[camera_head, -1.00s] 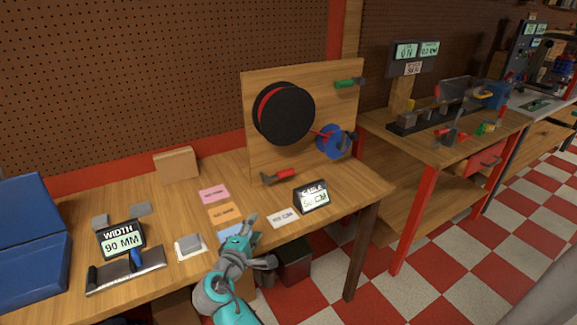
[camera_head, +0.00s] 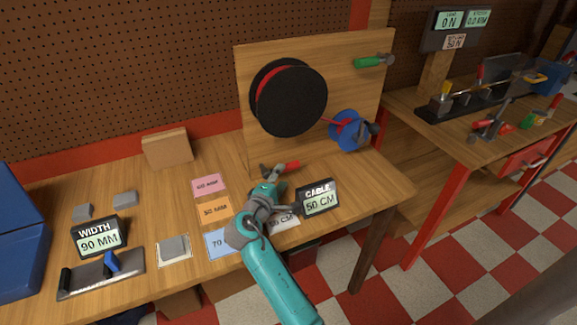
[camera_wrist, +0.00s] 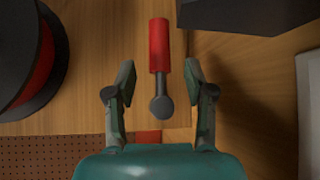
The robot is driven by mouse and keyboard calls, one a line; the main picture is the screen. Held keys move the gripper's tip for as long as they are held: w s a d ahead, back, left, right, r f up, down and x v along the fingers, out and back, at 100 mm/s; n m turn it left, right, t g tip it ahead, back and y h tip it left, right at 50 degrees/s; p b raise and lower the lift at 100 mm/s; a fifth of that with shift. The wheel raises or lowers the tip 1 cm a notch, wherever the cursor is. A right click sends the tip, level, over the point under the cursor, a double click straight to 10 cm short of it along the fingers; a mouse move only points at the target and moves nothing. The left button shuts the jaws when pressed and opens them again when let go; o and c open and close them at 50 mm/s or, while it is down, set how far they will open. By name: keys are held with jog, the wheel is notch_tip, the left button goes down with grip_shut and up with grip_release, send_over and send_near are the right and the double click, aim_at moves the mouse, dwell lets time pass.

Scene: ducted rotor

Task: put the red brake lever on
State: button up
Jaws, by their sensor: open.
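On the board are a black spool with red cable (camera_head: 290,97), a blue reel (camera_head: 345,131) and a green-handled part (camera_head: 370,61).
The CABLE display (camera_head: 318,197) stands close right of my gripper; a dark block (camera_wrist: 245,12) shows at upper right in the wrist view. Coloured cards (camera_head: 214,209), the WIDTH display (camera_head: 98,236) and a cardboard block (camera_head: 166,148) are to the left. Another bench (camera_head: 455,150) stands right.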

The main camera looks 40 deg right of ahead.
aim_at(285, 170)
jog(key=shift+x, duration=3.2)
jog(key=shift+r, duration=0.1)
grip_shut()
